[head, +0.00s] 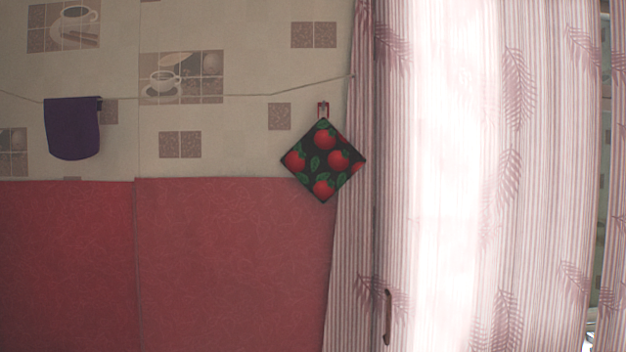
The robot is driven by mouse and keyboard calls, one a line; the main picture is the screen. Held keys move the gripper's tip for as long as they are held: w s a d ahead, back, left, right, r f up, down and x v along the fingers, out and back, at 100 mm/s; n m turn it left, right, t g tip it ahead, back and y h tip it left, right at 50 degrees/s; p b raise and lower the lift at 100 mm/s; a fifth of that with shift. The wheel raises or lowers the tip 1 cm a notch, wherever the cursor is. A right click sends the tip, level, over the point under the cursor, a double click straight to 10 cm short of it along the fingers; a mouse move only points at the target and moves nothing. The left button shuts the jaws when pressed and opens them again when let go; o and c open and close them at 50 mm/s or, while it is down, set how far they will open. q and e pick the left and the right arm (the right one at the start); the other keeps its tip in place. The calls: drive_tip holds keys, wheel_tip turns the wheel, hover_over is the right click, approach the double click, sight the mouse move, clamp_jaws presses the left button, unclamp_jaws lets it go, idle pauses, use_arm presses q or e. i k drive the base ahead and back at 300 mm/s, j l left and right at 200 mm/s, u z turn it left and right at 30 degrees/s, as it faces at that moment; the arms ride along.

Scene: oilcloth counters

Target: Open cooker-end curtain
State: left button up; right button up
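A pale pink striped curtain with darker leaf sprigs (545,180) hangs over the right part of the head view, with bright light coming through its left half. A narrower strip of the same striped cloth (352,230) hangs along its left side, and a dark vertical line runs between the two. A small reddish-brown upright handle (387,317) shows low near that line. A narrow gap (604,150) shows near the right edge, with another strip of cloth beyond. No cooker is in view, so I cannot tell which end is the cooker end. Neither gripper is in view.
A black potholder with red fruit (323,160) hangs by a red loop just left of the curtain. A purple cloth (73,130) hangs on a thin cord (215,96) along the tiled wall. Red panels (235,265) cover the lower wall. No counter surface shows.

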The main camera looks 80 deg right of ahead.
sight(488, 119)
drive_tip(key=z, duration=3.75)
